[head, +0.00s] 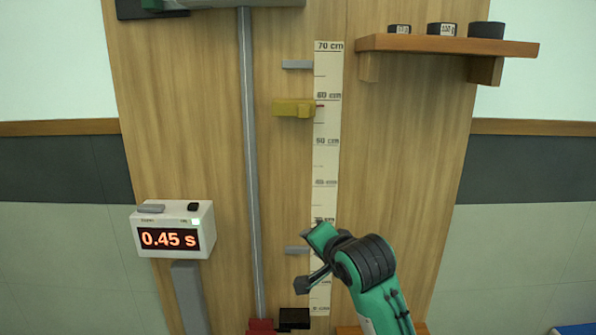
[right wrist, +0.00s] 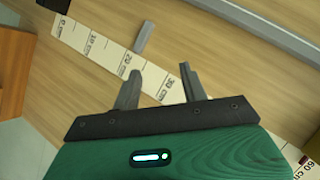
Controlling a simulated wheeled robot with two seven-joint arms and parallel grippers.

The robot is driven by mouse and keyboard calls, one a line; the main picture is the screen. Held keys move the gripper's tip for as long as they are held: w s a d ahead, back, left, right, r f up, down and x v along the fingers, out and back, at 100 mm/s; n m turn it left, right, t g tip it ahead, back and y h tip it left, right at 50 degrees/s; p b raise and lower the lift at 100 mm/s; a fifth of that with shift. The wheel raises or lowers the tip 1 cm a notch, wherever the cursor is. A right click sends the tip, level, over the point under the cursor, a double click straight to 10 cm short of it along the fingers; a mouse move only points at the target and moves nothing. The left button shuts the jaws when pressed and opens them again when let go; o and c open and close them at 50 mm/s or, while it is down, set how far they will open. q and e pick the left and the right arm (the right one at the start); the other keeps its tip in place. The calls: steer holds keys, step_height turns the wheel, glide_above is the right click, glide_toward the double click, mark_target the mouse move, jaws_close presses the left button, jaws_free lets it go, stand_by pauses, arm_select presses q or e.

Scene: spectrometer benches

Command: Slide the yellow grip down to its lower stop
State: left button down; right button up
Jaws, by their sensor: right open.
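The yellow grip (head: 294,108) sits high on the wooden board, left of the paper scale and just below the 60 cm mark. A grey upper stop (head: 297,64) is above it, apart from it. The grey lower stop (head: 296,250) is far below, beside the low part of the scale; it also shows in the right wrist view (right wrist: 143,38). My right gripper is low in front of the scale, well below the yellow grip. In the right wrist view its jaws (right wrist: 167,75) are open and empty, near the lower stop. My left gripper is not in view.
The scale (head: 326,155) runs down the board, with a vertical metal rod (head: 250,150) left of it. A timer box (head: 172,230) reads 0.45 s. A shelf (head: 450,45) with several dark weights juts out at upper right. The board between grip and lower stop is clear.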

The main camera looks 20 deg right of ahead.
step_height(320, 180, up, 17)
steer(key=s+m+t, duration=0.3)
steer(key=m+t+p, duration=0.1)
steer(key=m+t, duration=0.1)
steer(key=m, duration=0.1)
glide_toward(300, 111)
steer(key=w+p, duration=0.6)
steer(key=w, duration=0.5)
steer(key=shift+w+d, duration=0.1)
steer(key=shift+w, duration=0.1)
steer(key=shift+w+f, duration=0.2)
steer(key=shift+w, duration=0.5)
steer(key=shift+c, duration=0.4)
jaws_close()
step_height(300, 111, down, 34)
steer(key=b, duration=1.7)
steer(key=shift+f, duration=0.25)
